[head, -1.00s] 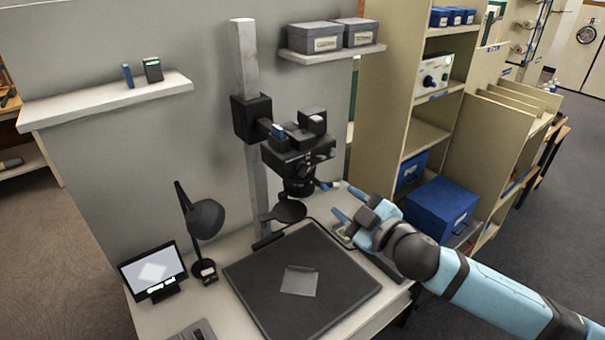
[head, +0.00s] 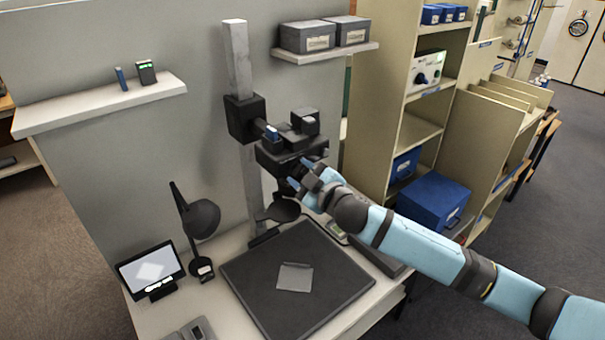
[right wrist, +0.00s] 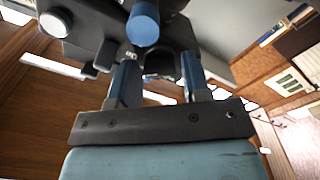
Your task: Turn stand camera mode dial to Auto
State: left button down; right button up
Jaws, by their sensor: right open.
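The stand camera (head: 279,154) is a black body on a grey upright column (head: 238,60), above the copy stand. My right gripper (head: 300,173) is at the camera's lower front right, fingers pointing left, hiding part of the lens. In the right wrist view its two blue fingers (right wrist: 158,78) are apart with nothing clearly between them. A blue cylinder (right wrist: 144,22) and a pale round knob (right wrist: 55,22) show above them. My left gripper is not in view.
A dark baseboard (head: 265,300) with a grey sheet (head: 294,277) lies below. A desk lamp (head: 200,216) and a small screen (head: 150,268) stand at left. Shelving (head: 425,130) and a blue box (head: 433,200) are at right. A wall shelf (head: 330,58) holds grey boxes.

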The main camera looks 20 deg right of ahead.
jog(key=c, duration=0.7)
jog(key=shift+o, duration=0.2)
